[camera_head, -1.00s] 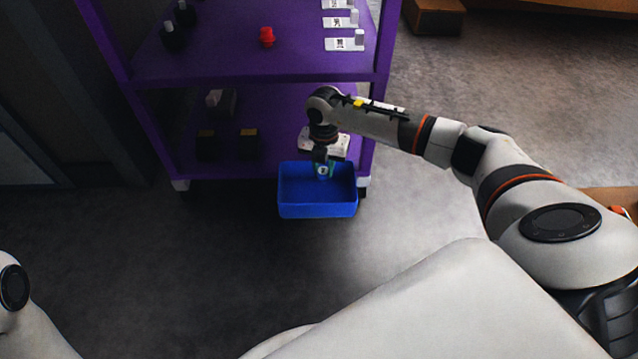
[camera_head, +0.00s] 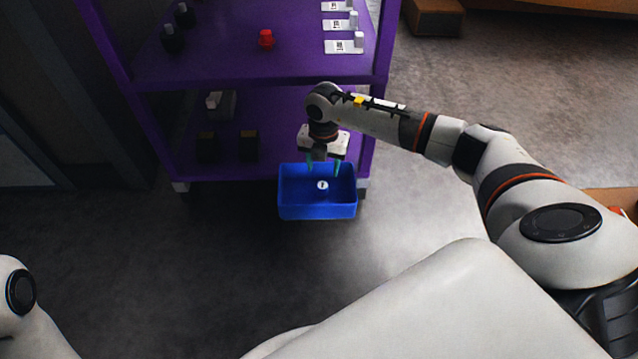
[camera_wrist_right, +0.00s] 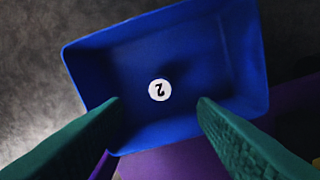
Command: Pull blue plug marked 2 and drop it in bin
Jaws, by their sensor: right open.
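The plug's white round face, marked 2, shows inside the bin in the head view (camera_head: 322,185) and in the right wrist view (camera_wrist_right: 160,90). The plug's blue body blends with the bin, so I cannot tell if it rests on the floor. My right gripper (camera_head: 323,169) is open above the bin, its green fingers apart on either side of the plug. My left gripper is out of view.
The purple rack (camera_head: 240,62) stands behind the bin. Its upper shelf holds a red knob (camera_head: 266,38), dark knobbed pieces (camera_head: 172,40) and white labelled plates (camera_head: 340,47). Dark blocks (camera_head: 249,146) sit on the lower shelf. Grey floor (camera_head: 180,260) is clear in front.

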